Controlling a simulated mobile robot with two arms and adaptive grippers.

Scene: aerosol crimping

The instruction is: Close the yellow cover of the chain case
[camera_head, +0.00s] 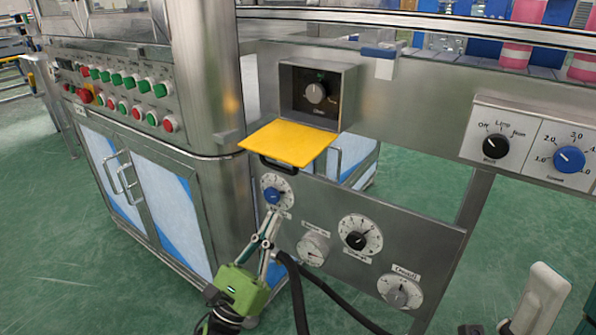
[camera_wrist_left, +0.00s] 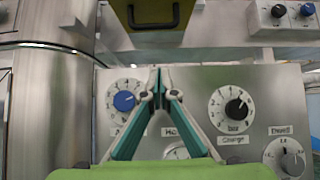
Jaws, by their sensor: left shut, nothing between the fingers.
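The yellow cover (camera_head: 289,143) is folded down and sticks out flat from the lower edge of the chain case (camera_head: 318,95). The case is open, and a dark panel with a grey knob (camera_head: 316,92) shows inside. A black handle (camera_head: 278,168) hangs under the cover's front edge. In the left wrist view, the cover (camera_wrist_left: 150,32) and its black handle (camera_wrist_left: 153,20) are at the top, beyond my fingertips. My left gripper (camera_head: 269,218) is below the cover, in front of the lower dial panel. Its fingers (camera_wrist_left: 159,75) are shut and empty.
The lower panel (camera_head: 430,234) carries a blue-knob dial (camera_head: 273,194), a black-knob dial (camera_head: 359,237) and other dials close to my left gripper. A control box (camera_head: 533,150) is at the right. A steel cabinet with several buttons (camera_head: 130,85) stands at the left.

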